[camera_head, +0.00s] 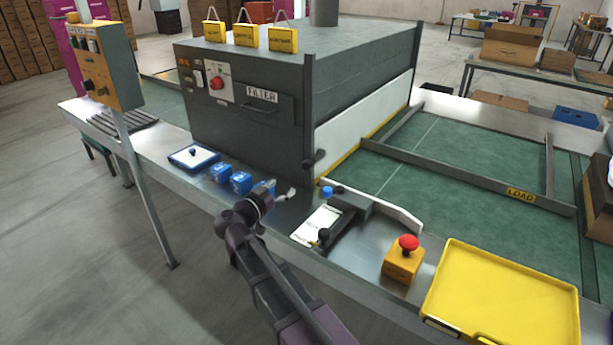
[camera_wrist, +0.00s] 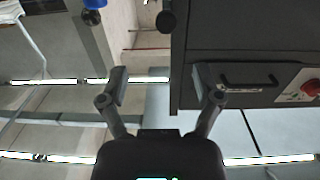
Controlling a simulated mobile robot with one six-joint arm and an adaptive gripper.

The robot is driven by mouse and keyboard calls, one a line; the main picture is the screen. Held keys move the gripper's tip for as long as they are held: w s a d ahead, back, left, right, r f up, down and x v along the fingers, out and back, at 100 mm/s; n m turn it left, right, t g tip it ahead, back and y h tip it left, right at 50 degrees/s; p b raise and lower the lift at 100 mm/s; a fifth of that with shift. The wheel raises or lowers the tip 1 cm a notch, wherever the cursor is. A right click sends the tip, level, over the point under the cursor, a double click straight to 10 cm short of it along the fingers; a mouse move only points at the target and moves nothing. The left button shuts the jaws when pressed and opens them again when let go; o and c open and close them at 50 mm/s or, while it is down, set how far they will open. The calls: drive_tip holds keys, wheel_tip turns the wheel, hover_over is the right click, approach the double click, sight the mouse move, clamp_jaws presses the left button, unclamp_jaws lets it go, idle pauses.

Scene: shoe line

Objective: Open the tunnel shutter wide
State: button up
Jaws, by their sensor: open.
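The grey tunnel (camera_head: 250,90) stands on the line. Its white shutter panel (camera_head: 362,117), edged yellow along the bottom, hangs across the right-hand end, down close to the green belt. A dark round knob (camera_head: 319,155) sticks out at the shutter's near corner; a dark knob also shows at the top of the wrist view (camera_wrist: 166,22). My gripper (camera_head: 279,190) is open and empty in front of the tunnel, left of and lower than this knob, apart from it. In the wrist view my gripper (camera_wrist: 160,88) has both fingers spread, with the tunnel's side beyond the right finger.
Small blue blocks (camera_head: 241,183) and a blue-rimmed tray (camera_head: 194,157) lie left of my gripper. A clamp-like fixture (camera_head: 345,212) with a white card, a red-topped stop button (camera_head: 404,258) and a yellow tray (camera_head: 500,300) stand to the right. A LOAD bar (camera_head: 470,177) spans the belt.

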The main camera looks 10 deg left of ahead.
sight(305, 166)
drive_tip(key=shift+a, duration=0.5)
drive_tip(key=x, duration=1.3)
drive_tip(key=shift+w+d+r, duration=0.15)
drive_tip(key=shift+w+r, duration=0.05)
drive_tip(key=shift+w, duration=0.2)
clamp_jaws()
drive_tip(key=shift+r, duration=0.1)
wheel_tip(305, 166, up, 19)
drive_tip(key=p, duration=1.9)
